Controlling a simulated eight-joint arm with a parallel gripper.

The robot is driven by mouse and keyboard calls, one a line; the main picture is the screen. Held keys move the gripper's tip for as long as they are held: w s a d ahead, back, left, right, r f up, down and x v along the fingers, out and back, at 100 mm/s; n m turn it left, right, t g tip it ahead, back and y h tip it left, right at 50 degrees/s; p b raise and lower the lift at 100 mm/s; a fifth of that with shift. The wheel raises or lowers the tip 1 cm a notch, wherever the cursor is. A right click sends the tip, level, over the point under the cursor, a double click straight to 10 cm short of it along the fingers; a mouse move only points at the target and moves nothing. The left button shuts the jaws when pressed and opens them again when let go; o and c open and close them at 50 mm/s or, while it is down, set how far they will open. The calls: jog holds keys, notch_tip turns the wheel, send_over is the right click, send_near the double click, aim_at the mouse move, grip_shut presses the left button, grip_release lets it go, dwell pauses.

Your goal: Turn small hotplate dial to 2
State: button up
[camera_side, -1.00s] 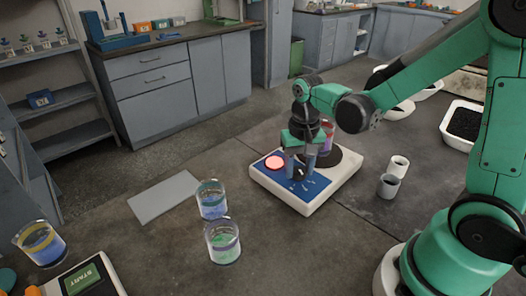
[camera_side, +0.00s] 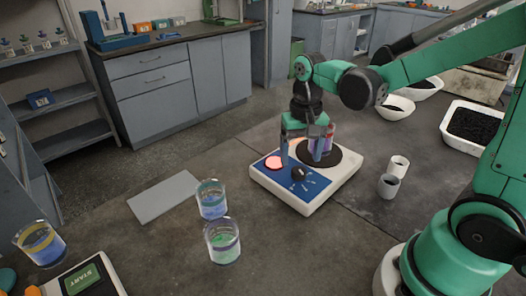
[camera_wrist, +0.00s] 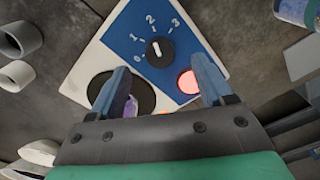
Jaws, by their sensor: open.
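The small hotplate (camera_side: 310,205) is a white box with a blue panel, a round black heating plate (camera_side: 338,158) and a glowing red disc (camera_side: 274,162). Its black dial (camera_side: 298,173) sits on the panel and also shows in the wrist view (camera_wrist: 159,51), beside printed marks 1, 2 and 3. The dial's white pointer line appears to point up, roughly at the 2. My gripper (camera_side: 301,150) is above the hotplate, clear of the dial. In the wrist view its fingers (camera_wrist: 160,86) are spread wide with nothing clamped, and the dial lies beyond the fingertips.
Two beakers (camera_side: 211,200) (camera_side: 223,242) and a grey slab (camera_side: 164,197) are to the left. Two white cups (camera_side: 389,186) (camera_side: 398,168) stand to the right.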

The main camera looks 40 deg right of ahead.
aim_at(296, 191)
jog(key=shift+r, duration=1.05)
jog(key=shift+s+a+r, duration=0.1)
jog(key=shift+r, duration=0.1)
jog(key=a+r+n+t, duration=0.1)
jog(key=n+t, duration=0.1)
jog(key=s+a+r+n+t, duration=0.1)
jog(key=n+t, duration=0.1)
jog(key=s+a+n+t, duration=0.1)
jog(key=n+t, duration=0.1)
jog(key=t, duration=0.1)
jog(key=shift+s+a+r+n, duration=0.2)
jog(key=shift+a+r+n, duration=0.1)
jog(key=shift+a+r, duration=0.1)
